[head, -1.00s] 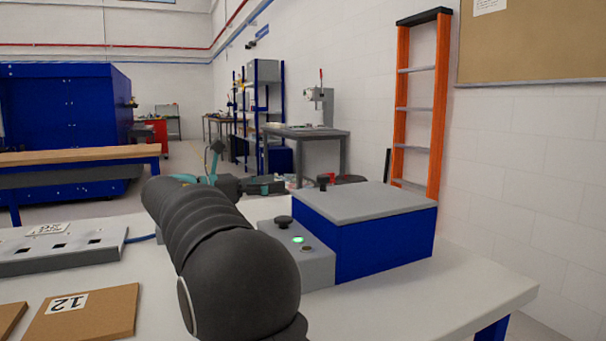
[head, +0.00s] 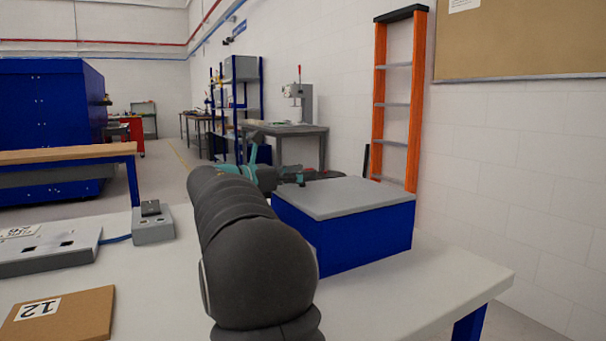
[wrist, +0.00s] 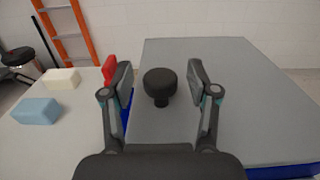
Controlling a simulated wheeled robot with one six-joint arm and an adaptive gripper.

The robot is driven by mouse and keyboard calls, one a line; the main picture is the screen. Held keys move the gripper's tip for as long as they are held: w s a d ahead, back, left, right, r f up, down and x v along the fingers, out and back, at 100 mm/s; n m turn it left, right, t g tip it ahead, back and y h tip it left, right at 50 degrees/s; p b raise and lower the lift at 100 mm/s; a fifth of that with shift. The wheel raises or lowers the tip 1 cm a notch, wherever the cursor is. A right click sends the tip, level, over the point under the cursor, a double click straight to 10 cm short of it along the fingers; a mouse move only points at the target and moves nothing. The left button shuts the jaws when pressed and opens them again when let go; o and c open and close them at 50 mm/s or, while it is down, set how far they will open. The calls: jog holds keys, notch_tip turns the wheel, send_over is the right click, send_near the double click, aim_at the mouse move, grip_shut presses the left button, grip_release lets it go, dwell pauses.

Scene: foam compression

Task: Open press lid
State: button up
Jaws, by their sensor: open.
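The press is a blue box (head: 365,243) with a flat grey lid (head: 345,197) lying shut on top, in the head view. In the wrist view the lid (wrist: 245,110) fills the middle and right, with a black round knob (wrist: 161,83) standing on it. My gripper (wrist: 160,72) is open, with one finger on each side of the knob and gaps on both sides. Whether the fingers are level with the knob cannot be told. In the head view my arm hides part of the press's left side, and the knob is not clear there.
A red piece (wrist: 109,68) stands by the left finger. A cream block (wrist: 61,78) and a light blue block (wrist: 38,111) lie left of the press. A small grey box (head: 152,226) and a brown board (head: 62,314) lie left of my arm. An orange ladder (head: 398,110) leans behind.

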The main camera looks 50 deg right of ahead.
jog(key=shift+s+d, duration=0.1)
jog(key=shift+d, duration=0.15)
